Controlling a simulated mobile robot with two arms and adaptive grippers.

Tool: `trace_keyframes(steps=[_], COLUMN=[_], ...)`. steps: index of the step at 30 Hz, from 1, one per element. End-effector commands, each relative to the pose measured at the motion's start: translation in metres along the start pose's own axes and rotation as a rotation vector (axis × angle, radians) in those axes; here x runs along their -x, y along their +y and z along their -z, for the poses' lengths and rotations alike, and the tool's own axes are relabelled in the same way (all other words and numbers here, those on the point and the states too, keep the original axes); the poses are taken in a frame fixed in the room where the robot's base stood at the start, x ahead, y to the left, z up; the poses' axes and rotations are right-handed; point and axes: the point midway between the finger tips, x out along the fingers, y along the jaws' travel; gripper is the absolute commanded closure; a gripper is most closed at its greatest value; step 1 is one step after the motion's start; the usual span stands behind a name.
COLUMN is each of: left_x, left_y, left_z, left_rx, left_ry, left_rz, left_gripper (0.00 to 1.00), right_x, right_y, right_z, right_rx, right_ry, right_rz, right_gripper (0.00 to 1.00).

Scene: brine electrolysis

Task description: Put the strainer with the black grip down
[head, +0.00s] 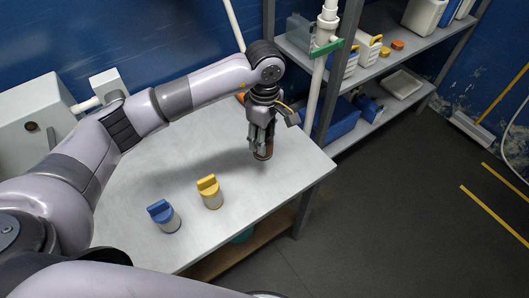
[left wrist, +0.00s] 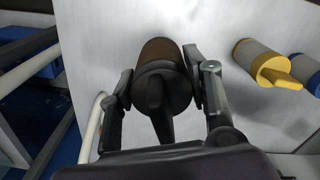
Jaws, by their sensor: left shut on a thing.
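The strainer with the black grip (left wrist: 162,88) is between the two fingers of my left gripper (left wrist: 166,92) in the left wrist view, its brownish body pointing away from the camera. In the head view, my left gripper (head: 262,138) is shut on it over the right part of the grey table (head: 240,228). The brownish end of the strainer (head: 264,153) shows below the fingers. I cannot tell whether it touches the tabletop. My right gripper is not in view.
A yellow-grip strainer (head: 209,192) and a blue-grip strainer (head: 163,216) stand upright on the front part of the table. A white pipe with a green handle (head: 326,48) rises behind the table's right end. Shelves (head: 385,66) with bins stand beyond it. The tabletop between is clear.

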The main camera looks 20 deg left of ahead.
Motion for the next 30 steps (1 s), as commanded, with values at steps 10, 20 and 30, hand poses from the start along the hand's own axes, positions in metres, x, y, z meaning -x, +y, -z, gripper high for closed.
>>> trace_keyframes(steps=[10,20,30], left_x=[-0.043,-0.083,-0.088], left_y=[0.001,0.0,0.001], left_z=[-0.001,-0.001,0.0], left_rx=[-0.001,-0.001,-0.002], left_ry=[-0.002,-0.001,0.0], left_rz=[-0.002,0.0,-0.002], left_gripper=[0.88,0.88,0.88], right_x=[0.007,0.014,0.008], right_y=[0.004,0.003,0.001], right_z=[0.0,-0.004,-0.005], right_rx=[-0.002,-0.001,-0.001], right_ry=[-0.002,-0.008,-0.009], right_rz=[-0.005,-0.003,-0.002], right_gripper=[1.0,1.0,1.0])
